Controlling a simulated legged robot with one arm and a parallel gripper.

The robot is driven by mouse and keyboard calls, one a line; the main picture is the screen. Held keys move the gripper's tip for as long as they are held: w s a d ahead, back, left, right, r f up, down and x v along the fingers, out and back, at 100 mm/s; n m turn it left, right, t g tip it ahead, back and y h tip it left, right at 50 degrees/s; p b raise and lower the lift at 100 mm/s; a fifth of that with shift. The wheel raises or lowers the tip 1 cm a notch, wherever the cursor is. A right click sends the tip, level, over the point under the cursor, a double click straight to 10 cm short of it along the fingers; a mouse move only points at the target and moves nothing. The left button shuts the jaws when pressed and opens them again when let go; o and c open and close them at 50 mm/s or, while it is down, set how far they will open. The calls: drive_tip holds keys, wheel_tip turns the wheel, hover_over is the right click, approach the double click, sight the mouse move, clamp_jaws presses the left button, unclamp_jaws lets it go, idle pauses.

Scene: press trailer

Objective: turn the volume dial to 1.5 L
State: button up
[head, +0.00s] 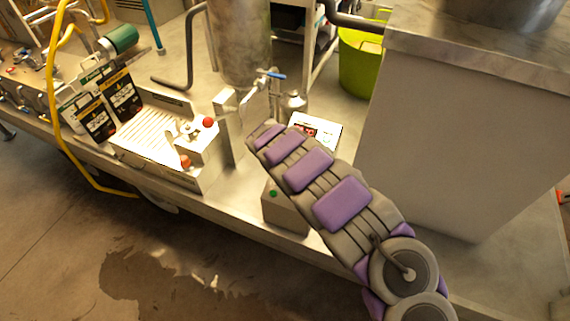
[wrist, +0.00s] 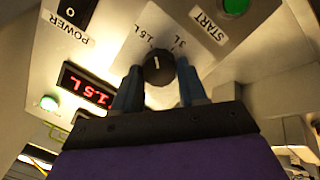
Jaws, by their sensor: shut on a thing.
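The volume dial (wrist: 158,68) is a round black knob with a white pointer line. It sits on a pale panel between the labels "1.5 L" and "3 L", and the line points up in the wrist view, roughly between them. My gripper (wrist: 159,83) has its two blue fingers on either side of the dial, shut on it. The red display (wrist: 87,84) beside it reads "1.5 L". In the head view my purple and grey arm hides the dial and my fingers; only part of the white panel (head: 316,130) shows past it.
The panel also has a green START button (wrist: 234,7), a POWER switch (wrist: 74,11) and a lit green lamp (wrist: 49,103). A steel tank with a blue-handled tap (head: 270,75) stands behind. A large metal block (head: 440,130) is on the right, a green bucket (head: 360,65) behind.

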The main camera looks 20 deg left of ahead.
drive_tip(key=shift+a+r+n+p, duration=0.15)
drive_tip(key=shift+n+p, duration=0.25)
drive_tip(key=shift+n, duration=0.8)
drive_tip(key=o, duration=1.1)
drive_tip(key=shift+s+f, duration=0.1)
drive_tip(key=shift+f, duration=0.1)
drive_tip(key=shift+c, duration=0.2)
drive_tip(key=shift+s+r, duration=0.15)
drive_tip(key=shift+r, duration=0.4)
drive_tip(key=p+v, duration=0.2)
drive_tip(key=v, duration=1.4)
drive_tip(key=shift+s+a, duration=0.15)
drive_tip(key=shift+a, duration=0.15)
